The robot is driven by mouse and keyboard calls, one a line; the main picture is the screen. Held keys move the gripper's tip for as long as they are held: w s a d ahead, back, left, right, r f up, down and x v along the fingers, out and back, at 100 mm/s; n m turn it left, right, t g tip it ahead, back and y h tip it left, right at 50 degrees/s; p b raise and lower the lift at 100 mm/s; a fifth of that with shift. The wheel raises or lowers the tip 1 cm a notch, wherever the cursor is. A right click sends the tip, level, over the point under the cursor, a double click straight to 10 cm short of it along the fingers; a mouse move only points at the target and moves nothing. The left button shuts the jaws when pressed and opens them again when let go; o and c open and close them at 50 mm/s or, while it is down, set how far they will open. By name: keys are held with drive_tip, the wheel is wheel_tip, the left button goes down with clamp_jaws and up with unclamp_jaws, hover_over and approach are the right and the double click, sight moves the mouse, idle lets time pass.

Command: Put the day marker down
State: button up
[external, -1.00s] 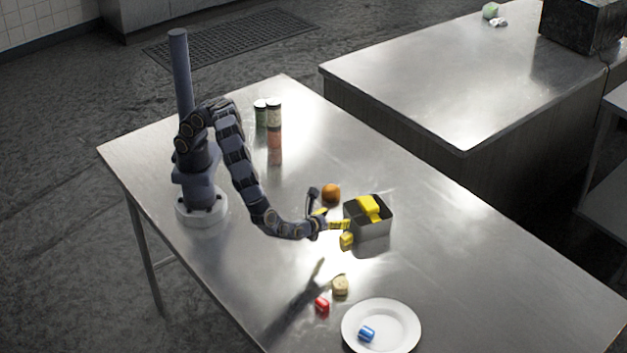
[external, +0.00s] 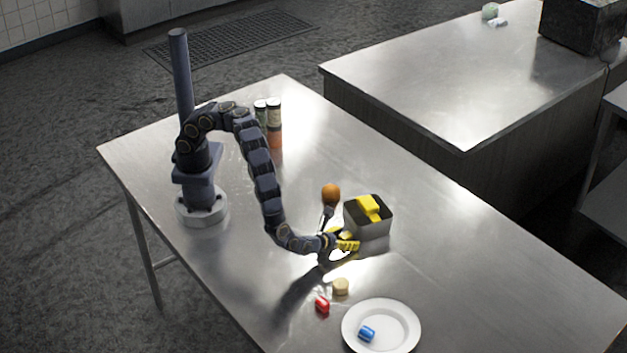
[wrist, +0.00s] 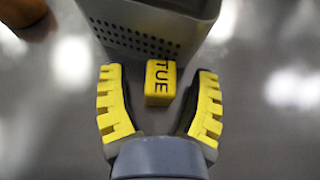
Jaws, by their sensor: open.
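The day marker (wrist: 160,88) is a small yellow block with "TUE" in black, seen in the wrist view just beside the grey metal box (wrist: 155,30). My gripper (wrist: 158,76) is open, with its yellow ridged fingers apart on the left and right of the block and a gap on each side. In the external view my gripper (external: 345,241) is low over the table in front of the box (external: 370,229). The marker cannot be made out there behind the yellow fingers. Another yellow piece (external: 369,207) is inside the box.
An orange (external: 331,194) is left of the box. A tan piece (external: 341,287) and a red piece (external: 322,305) lie in front. A white plate (external: 411,333) holds a blue piece (external: 367,334). Jars (external: 274,120) stand at the back. The table's right side is clear.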

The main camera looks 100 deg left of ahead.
clamp_jaws()
idle(0.4)
